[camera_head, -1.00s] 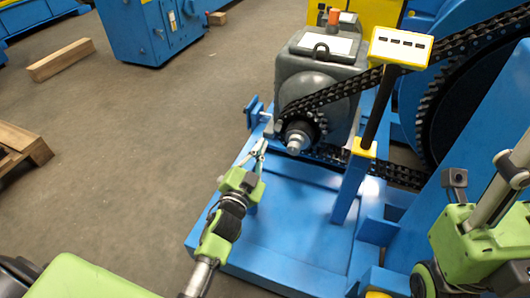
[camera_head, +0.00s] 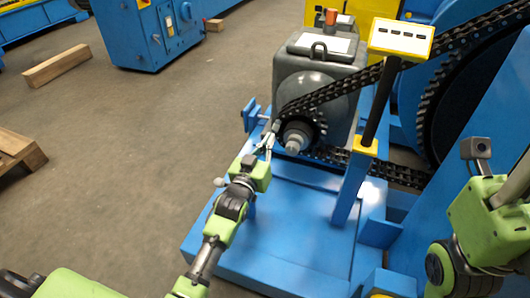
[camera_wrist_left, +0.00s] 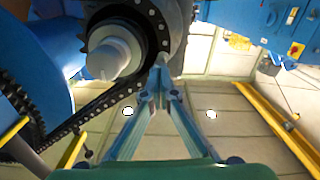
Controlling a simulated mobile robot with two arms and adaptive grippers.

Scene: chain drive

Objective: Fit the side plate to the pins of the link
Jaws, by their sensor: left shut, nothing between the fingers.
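The black chain (camera_head: 335,93) runs round a small sprocket (camera_head: 302,131) on the grey motor unit's shaft and back to a large wheel at right. It also shows in the left wrist view (camera_wrist_left: 110,105), along with the sprocket and its pale shaft end (camera_wrist_left: 115,52). My left gripper (camera_head: 269,139) is shut and empty, its tips close to the sprocket's left side. In the left wrist view its fingers (camera_wrist_left: 160,75) meet in a point just below the sprocket rim; I cannot tell whether they touch the chain. I cannot pick out the side plate or link pins. My right gripper is out of view.
A yellow-topped post (camera_head: 402,39) stands in front of the chain, right of the motor unit (camera_head: 320,75). The blue base (camera_head: 290,235) lies below. A large dark toothed wheel (camera_head: 432,95) stands at right. The floor at left is open, with wooden beams (camera_head: 57,66).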

